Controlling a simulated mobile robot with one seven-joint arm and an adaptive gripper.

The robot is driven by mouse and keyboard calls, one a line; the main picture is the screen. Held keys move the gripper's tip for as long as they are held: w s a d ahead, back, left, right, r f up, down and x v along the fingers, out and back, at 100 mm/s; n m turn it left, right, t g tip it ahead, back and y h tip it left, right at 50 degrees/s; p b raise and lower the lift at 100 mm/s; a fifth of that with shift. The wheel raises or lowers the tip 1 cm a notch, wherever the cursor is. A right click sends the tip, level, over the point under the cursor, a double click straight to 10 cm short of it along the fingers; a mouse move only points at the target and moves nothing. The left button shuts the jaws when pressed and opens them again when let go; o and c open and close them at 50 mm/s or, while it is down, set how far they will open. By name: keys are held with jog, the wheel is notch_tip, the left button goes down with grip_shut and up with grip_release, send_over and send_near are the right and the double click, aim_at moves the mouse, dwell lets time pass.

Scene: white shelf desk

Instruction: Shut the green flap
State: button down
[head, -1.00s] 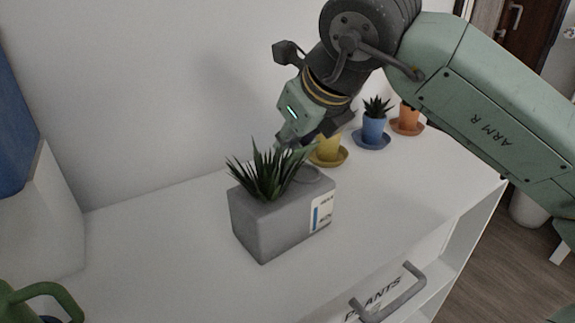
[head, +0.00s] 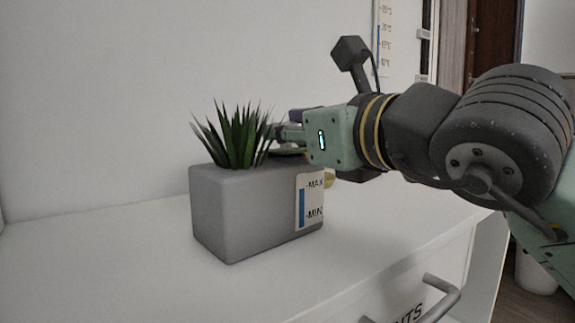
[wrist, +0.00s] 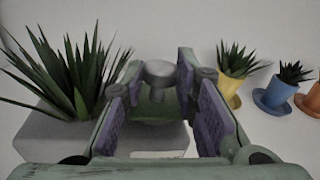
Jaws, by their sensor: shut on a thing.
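The green flap (wrist: 152,108) shows in the wrist view as a dark green surface with a grey knob, between my fingers. In the head view only its edge (head: 288,153) shows at the planter's top right, partly hidden by my gripper; its exact angle is hard to tell. It belongs to the grey planter (head: 235,215), which holds a spiky plant (head: 233,135) and carries a MAX/MIN label. My gripper (head: 283,133) reaches in from the right, nearly level. Its purple-padded fingers (wrist: 160,75) are closed on the flap's knob.
The planter stands on a white desk top (head: 110,260) against a white wall, with clear space at its left. Small yellow (wrist: 232,88), blue (wrist: 277,95) and orange (wrist: 310,98) pots stand to the right. A grey drawer handle (head: 440,300) juts out at the front.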

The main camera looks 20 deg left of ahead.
jog(key=shift+d+f+t+y+b, duration=0.15)
jog(key=shift+t+y+b, duration=0.25)
jog(key=shift+b, duration=0.6)
jog(key=c, duration=1.3)
grip_release()
jog(key=shift+f, duration=0.1)
jog(key=shift+s, duration=0.1)
jog(key=v, duration=1.2)
